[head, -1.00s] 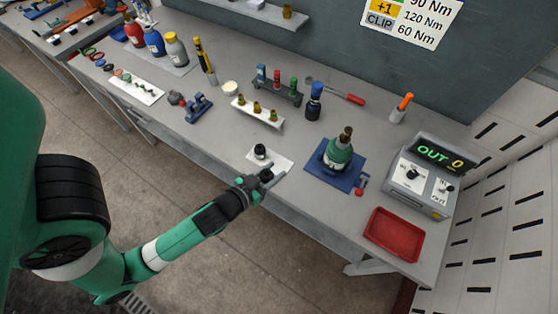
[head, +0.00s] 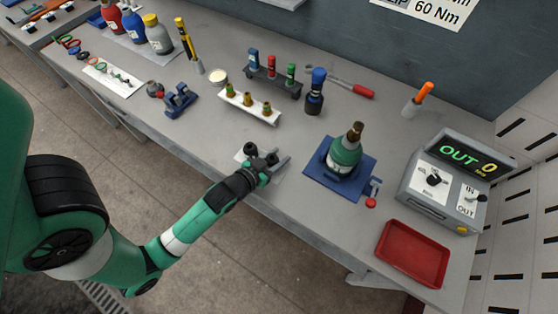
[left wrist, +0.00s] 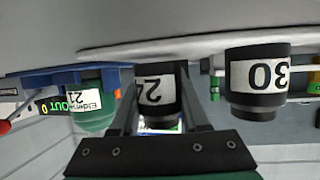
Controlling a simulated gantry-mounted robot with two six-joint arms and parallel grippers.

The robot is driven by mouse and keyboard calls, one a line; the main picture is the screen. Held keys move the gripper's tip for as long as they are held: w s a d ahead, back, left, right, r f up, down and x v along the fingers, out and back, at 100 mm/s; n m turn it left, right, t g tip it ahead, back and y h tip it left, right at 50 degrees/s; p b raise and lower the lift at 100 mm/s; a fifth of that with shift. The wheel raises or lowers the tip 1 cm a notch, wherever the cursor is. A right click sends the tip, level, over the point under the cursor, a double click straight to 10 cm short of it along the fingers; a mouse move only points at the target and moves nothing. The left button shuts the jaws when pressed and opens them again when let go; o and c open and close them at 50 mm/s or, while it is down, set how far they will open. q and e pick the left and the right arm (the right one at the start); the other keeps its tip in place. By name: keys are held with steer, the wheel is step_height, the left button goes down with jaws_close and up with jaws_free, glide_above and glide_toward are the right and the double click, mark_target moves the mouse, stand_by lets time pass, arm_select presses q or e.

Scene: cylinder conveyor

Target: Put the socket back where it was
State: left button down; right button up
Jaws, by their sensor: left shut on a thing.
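My left gripper (head: 276,165) is shut on a black socket (left wrist: 160,92) with a white label, partly hidden by the fingers; a 2 and part of another digit show upside down. This held socket shows in the head view (head: 271,158) at the right edge of a small white pad (head: 241,156). I cannot tell whether it touches the pad. Another black socket, labelled 30 (left wrist: 258,78), stands on the pad beside it; it also shows in the head view (head: 250,149). The wrist picture is upside down. My right gripper is not in view.
A green-bodied item (head: 345,155) stands on a blue mat (head: 317,172) to the right. A control box reading OUT 0 (head: 440,190) and red tray (head: 411,254) lie right.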

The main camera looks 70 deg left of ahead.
arm_select(q)
steer(key=shift+s+d+f, duration=0.1)
steer(key=shift+d+f, duration=0.05)
steer(key=shift+f, duration=0.15)
steer(key=shift+r, duration=0.1)
steer(key=shift+c, duration=2)
jaws_free()
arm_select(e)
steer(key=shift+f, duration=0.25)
